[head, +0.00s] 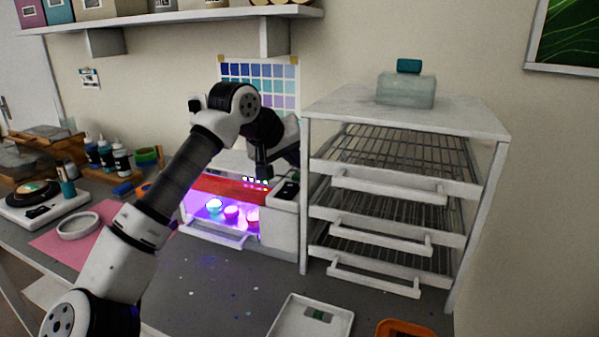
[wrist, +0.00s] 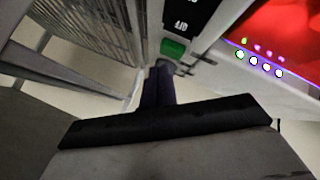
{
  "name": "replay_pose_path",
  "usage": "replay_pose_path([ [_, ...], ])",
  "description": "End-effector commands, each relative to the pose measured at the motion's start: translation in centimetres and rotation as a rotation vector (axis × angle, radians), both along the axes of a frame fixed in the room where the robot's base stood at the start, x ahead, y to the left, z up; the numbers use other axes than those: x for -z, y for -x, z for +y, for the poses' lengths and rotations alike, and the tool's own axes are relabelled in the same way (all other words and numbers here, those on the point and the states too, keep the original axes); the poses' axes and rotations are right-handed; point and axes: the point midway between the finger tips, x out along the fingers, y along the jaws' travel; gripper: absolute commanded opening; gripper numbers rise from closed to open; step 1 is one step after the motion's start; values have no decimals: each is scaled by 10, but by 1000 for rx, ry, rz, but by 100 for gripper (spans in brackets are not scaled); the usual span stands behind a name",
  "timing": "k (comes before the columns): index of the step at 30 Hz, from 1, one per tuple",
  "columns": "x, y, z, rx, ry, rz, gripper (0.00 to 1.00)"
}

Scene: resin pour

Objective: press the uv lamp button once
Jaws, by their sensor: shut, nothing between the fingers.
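The UV lamp (head: 280,226) is a white box on the bench with a red translucent front. Purple light glows inside it over several small cups (head: 231,213). Its button (wrist: 173,48) is green and sits at the end of a black label panel (wrist: 187,16) with white lettering in the wrist view. My gripper (head: 263,175) is above the lamp's right part, pointing down, with its fingers shut and empty. In the wrist view its fingertips (wrist: 160,67) are right by the green button; I cannot tell whether they touch it.
A white tray (head: 292,318) lies at the front. Bottles (head: 106,154) and a pink mat (head: 52,243) are at the left.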

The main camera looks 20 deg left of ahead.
Motion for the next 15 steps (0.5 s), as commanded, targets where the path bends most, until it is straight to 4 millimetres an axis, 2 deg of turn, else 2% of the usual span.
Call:
replay_pose_path([
  [8, -1, 0, 0, 0, 0, 0, 0],
  [15, -21, 0, 0, 0, -1, -1, 0],
])
